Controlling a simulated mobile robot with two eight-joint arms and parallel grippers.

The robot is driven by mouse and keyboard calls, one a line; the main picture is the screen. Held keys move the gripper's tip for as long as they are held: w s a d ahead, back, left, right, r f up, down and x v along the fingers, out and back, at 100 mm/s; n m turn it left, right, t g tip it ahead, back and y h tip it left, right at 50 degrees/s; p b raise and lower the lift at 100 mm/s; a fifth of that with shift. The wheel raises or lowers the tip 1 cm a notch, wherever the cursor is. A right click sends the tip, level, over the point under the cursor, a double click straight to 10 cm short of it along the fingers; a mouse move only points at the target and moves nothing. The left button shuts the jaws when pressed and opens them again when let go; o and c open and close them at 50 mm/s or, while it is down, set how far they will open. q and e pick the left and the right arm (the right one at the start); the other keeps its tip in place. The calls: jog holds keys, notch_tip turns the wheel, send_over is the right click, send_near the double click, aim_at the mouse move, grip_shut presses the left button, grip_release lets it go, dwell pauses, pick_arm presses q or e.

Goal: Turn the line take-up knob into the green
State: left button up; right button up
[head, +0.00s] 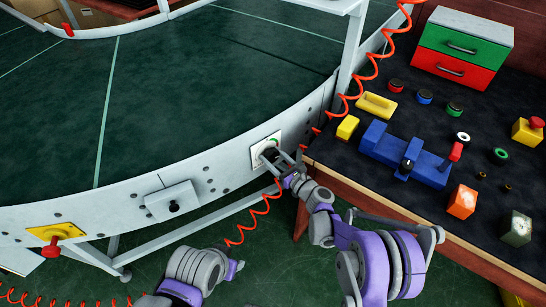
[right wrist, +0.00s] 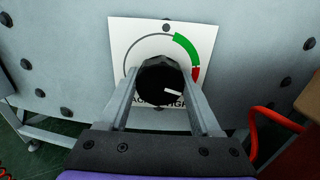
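The take-up knob (right wrist: 158,82) is round and black with a white pointer mark. It sits on a white dial plate (right wrist: 122,35) on the conveyor's side wall; the plate also shows in the head view (head: 256,160). A green arc lies at the dial's upper right with a short red band below it. The pointer mark points right and slightly down, below the red band. My right gripper (right wrist: 163,82) has one finger on each side of the knob, seemingly touching it. In the head view my right gripper (head: 274,160) reaches the plate. My left arm shows at the bottom; its fingers do not show.
The curved conveyor (head: 150,110) fills the left and centre. A coiled red hose (head: 262,207) hangs beside my right gripper. A dark workbench (head: 345,170) with blocks, buttons and a drawer box (head: 465,42) stands at right. A yellow-plated red button (head: 52,250) is at lower left.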

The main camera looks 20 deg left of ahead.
jog(key=c, duration=0.8)
jog(key=shift+n, duration=0.4)
jog(key=n, duration=0.4)
jog(key=shift+n, duration=0.4)
jog(key=n, duration=0.6)
jog(key=shift+n, duration=0.3)
jog(key=o, duration=1.4)
